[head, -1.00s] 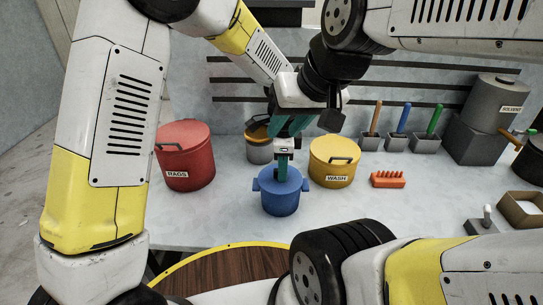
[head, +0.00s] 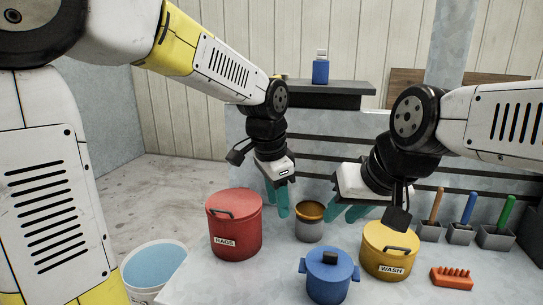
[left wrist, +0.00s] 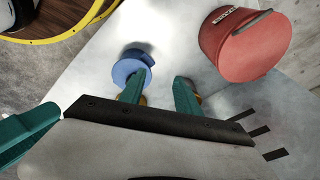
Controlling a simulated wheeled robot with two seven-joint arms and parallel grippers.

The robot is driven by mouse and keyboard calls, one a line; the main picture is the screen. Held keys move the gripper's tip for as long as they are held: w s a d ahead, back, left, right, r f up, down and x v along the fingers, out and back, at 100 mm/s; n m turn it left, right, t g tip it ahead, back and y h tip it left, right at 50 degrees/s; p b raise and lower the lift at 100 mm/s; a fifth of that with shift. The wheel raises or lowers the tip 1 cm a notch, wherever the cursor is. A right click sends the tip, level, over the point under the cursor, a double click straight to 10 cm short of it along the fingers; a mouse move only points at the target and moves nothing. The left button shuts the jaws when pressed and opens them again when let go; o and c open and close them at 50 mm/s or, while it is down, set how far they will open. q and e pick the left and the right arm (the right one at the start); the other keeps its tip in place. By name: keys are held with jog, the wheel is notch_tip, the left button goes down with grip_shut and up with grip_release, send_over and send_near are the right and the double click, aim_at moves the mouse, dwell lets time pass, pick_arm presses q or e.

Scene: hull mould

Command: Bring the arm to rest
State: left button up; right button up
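My left gripper (head: 277,196) points down in the head view, above the back of the bench between the red RAGS bucket (head: 235,229) and the right gripper. Its two teal fingers stand apart with nothing between them in the left wrist view (left wrist: 160,92). My right gripper (head: 352,211) is close beside it, left of and above the yellow WASH pot (head: 390,238). Its teal fingers look spread and empty, partly hidden by its own body. The blue pot (head: 328,283) stands in front, lid on, clear of both grippers.
A grey pot with an orange-yellow rim (head: 309,230) stands just behind, between the grippers. Handled tools in grey holders (head: 461,234) and an orange brush (head: 452,278) are at right. A blue bottle (head: 320,72) stands on the shelf. A bucket (head: 154,270) stands at lower left.

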pick_arm(q)
jog(key=s+a+r+n+t, duration=0.2)
jog(key=s+a+n, duration=0.3)
jog(key=a, duration=0.3)
jog(key=s+a+r+n+t, duration=0.2)
jog(key=s+a+n, duration=0.4)
jog(key=a+n, duration=0.2)
jog(key=shift+s+a+h, duration=0.2)
jog(key=shift+a+h, duration=0.2)
jog(key=shift+a, duration=0.05)
jog(key=shift+r, duration=0.1)
